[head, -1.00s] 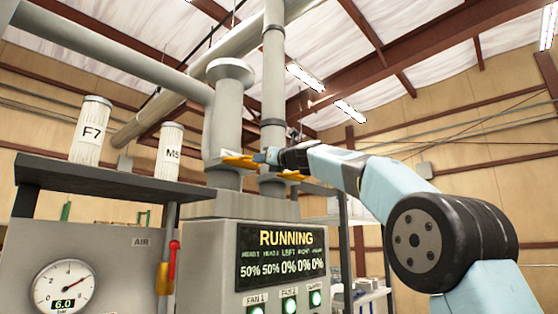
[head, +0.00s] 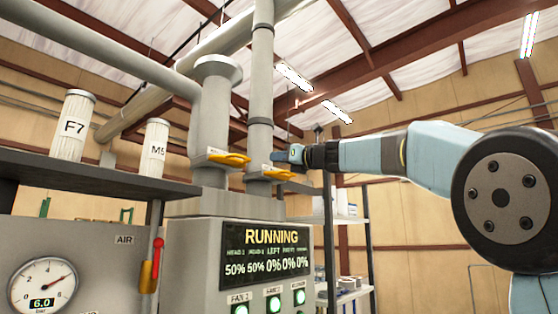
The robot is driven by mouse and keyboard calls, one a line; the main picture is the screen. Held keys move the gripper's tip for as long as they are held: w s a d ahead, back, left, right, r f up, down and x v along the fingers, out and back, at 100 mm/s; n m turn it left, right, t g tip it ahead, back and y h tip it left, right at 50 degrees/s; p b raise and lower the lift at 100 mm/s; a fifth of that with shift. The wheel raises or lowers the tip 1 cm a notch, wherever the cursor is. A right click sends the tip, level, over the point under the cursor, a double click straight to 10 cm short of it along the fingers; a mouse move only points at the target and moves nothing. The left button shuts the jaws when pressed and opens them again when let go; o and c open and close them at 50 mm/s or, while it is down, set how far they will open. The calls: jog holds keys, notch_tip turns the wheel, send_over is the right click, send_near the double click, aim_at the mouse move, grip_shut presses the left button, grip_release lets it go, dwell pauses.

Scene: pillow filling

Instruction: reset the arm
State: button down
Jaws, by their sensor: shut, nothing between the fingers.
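My arm (head: 390,152) reaches in from the right, light blue with a dark round joint. My gripper (head: 285,156) is at its left end, small in view and shut with nothing in it. It points left, just above and in front of the right yellow lever (head: 281,173) on the vertical pipes. I cannot tell whether it touches the lever. The left yellow lever (head: 229,159) lies across the wider pipe, left of the gripper. The grey control box (head: 200,262) stands below the pipes, its display (head: 266,254) reading RUNNING, with 50% twice and 0% three times.
Two white canisters, F7 (head: 73,126) and M5 (head: 153,148), stand on a dark shelf (head: 60,165) at left. Below are a pressure gauge (head: 42,286) and a red-handled lever (head: 157,252). A shelving rack (head: 368,240) stands behind at right. Open space lies under my arm.

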jog(key=shift+s+d+f, duration=0.1)
jog(key=s+d+f+n+g+h, duration=0.2)
jog(key=s+d+f+n+h, duration=0.3)
jog(key=s+f, duration=0.6)
jog(key=s+d+f+n+g+h, duration=0.3)
jog(key=s+d+f+n, duration=0.7)
jog(key=f, duration=1.4)
jog(key=s+d+f+n+g+h, duration=0.2)
jog(key=s+d+f+n+h, duration=0.5)
jog(key=s+f+n, duration=0.4)
jog(key=s+d+f, duration=0.1)
jog(key=s+f, duration=0.2)
jog(key=f, duration=0.3)
jog(key=shift+f, duration=0.4)
jog(key=shift+a, duration=0.2)
